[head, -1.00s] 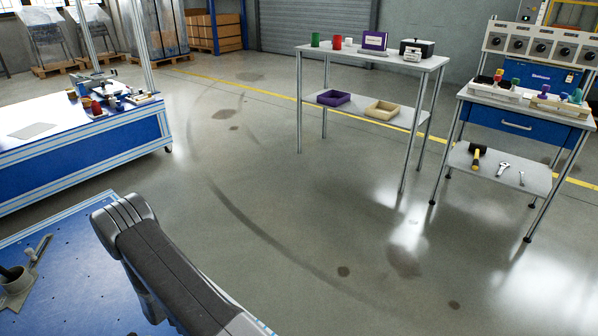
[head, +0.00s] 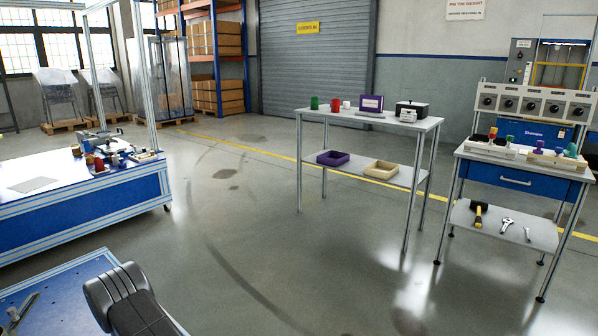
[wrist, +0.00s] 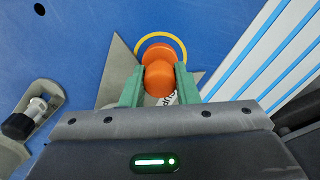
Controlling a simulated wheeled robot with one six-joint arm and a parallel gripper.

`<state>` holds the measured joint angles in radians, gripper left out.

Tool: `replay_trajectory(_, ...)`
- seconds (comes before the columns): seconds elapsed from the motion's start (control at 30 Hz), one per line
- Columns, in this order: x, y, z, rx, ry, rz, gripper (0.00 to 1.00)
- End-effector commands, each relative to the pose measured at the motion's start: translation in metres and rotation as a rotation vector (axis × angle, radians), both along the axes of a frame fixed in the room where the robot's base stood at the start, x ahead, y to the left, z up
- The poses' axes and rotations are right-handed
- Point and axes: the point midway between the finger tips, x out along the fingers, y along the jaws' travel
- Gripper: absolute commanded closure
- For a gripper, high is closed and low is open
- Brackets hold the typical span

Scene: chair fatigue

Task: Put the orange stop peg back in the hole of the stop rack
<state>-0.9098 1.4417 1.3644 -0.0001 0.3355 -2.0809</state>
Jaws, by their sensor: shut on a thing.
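In the wrist view my gripper (wrist: 159,88) has its two green fingers shut on the orange stop peg (wrist: 160,76), one on each side of its round head. A wider orange round part shows just beyond the head. Below the peg is a grey, pointed plate (wrist: 121,66) with partly hidden lettering, on a blue surface. A yellow ring (wrist: 161,34) shows around the peg's far side. The fingers and peg hide the hole, so I cannot tell whether the peg is in it or above it. The head view does not show the gripper.
A grey fixture with a black knob (wrist: 19,125) is at the left of the wrist view. White and blue striped edging (wrist: 262,60) runs along the right. In the head view a blue bench (head: 80,207), a grey shelf table (head: 368,117) and a tool cart (head: 515,180) stand around open floor.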

Motion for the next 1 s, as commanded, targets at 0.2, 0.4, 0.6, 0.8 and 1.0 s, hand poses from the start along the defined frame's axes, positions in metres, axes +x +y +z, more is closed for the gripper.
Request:
replay_trajectory(0.2,0.0,0.0,0.008,0.001,0.0,0.0,0.92)
replay_trajectory(0.4,0.0,0.0,0.015,0.001,0.0,0.0,0.92)
replay_trajectory(0.6,0.0,0.0,0.022,0.0,0.0,0.0,0.92)
replay_trajectory(0.8,0.0,0.0,0.029,0.0,0.0,0.0,0.92)
replay_trajectory(1.0,0.0,0.0,0.036,0.0,0.0,0.0,0.92)
